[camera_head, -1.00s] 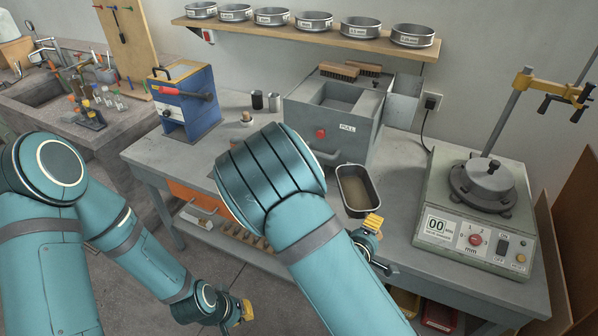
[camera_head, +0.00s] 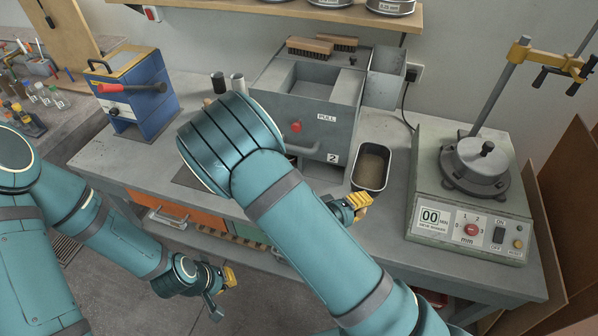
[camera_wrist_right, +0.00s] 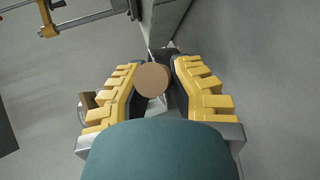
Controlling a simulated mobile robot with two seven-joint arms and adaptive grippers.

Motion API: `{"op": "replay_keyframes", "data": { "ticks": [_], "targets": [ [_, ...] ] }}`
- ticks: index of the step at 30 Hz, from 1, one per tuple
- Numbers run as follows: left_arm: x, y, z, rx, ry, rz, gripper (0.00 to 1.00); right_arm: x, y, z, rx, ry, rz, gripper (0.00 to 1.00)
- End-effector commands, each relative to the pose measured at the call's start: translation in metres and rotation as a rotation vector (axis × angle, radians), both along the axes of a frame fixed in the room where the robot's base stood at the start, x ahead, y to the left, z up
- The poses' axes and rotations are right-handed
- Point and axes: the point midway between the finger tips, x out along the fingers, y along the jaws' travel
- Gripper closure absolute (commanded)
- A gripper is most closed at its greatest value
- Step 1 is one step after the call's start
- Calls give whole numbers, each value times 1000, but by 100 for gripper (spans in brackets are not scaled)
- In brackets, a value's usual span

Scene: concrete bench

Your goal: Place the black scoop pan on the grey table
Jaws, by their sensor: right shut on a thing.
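The black scoop pan (camera_head: 372,166) is a dark rectangular pan with brownish material in it, right of the grey box in the head view. My right gripper (camera_head: 352,205) is at its near side. In the right wrist view, the yellow fingers (camera_wrist_right: 152,92) are closed around a round tan handle end (camera_wrist_right: 152,80); the pan's body is not clear there. The grey table (camera_head: 395,215) lies below the pan; whether they touch I cannot tell. My left gripper (camera_head: 220,288) is low, off the table's front edge, open and empty.
The grey box (camera_head: 310,105) with a PULL label stands left of the pan. A shaker (camera_head: 470,200) with a dial panel and post stands close on the right. A blue machine (camera_head: 132,95) is at the left. Bare tabletop shows between the pan and the shaker.

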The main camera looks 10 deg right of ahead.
Motion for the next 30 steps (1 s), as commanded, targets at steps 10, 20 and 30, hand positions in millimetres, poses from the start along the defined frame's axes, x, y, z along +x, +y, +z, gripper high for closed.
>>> {"op": "replay_keyframes", "data": {
  "ticks": [10,20,30],
  "targets": [
    [0,0,-12,2,1,0,100,0,0,-39,-5,1,1,100],
    [0,-1,-17,3,1,0,100,0,0,-69,-3,-1,0,100],
    [-1,-1,-23,4,3,-1,100,0,0,-100,-2,-3,-1,100]
  ]
}}
